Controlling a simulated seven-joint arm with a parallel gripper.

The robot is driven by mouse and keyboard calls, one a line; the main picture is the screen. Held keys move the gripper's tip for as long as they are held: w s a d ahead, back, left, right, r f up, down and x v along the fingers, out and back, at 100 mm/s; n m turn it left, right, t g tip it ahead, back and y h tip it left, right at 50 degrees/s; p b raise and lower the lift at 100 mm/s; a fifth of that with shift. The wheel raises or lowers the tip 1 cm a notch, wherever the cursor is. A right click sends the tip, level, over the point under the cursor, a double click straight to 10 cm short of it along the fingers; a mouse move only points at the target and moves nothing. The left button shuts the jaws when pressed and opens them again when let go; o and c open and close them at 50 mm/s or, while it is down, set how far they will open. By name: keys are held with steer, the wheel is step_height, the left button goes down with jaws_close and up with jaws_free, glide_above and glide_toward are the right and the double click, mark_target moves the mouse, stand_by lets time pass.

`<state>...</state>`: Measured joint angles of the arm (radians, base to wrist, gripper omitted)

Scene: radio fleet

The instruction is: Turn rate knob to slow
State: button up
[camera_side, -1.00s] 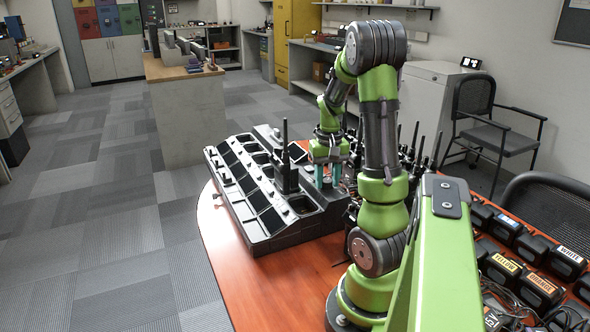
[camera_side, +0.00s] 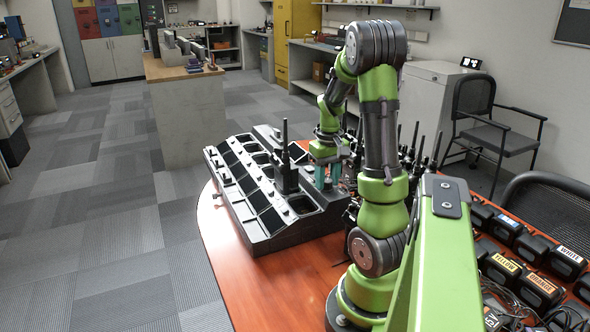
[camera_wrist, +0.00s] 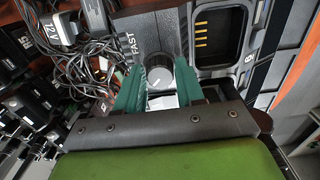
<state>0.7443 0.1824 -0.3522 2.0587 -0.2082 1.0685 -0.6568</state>
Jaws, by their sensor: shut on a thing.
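The word FAST is printed to the left of the knob in the wrist view; no SLOW label can be read. My gripper (camera_wrist: 160,90) has its two teal fingers on either side of the knob, shut on it. In the side view my gripper (camera_side: 328,178) points down at the near right end of the multi-bay charger (camera_side: 265,235), and the knob is hidden there.
A radio (camera_side: 286,165) with a tall antenna stands in the charger close to my gripper. An empty charging bay (camera_wrist: 217,35) is beside the knob. Tangled cables (camera_wrist: 75,65) lie to the left.

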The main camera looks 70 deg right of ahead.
mark_target(327, 180)
steer(key=o, duration=1)
steer(key=shift+o, duration=0.2)
steer(key=shift+r, duration=0.15)
step_height(327, 180, up, 17)
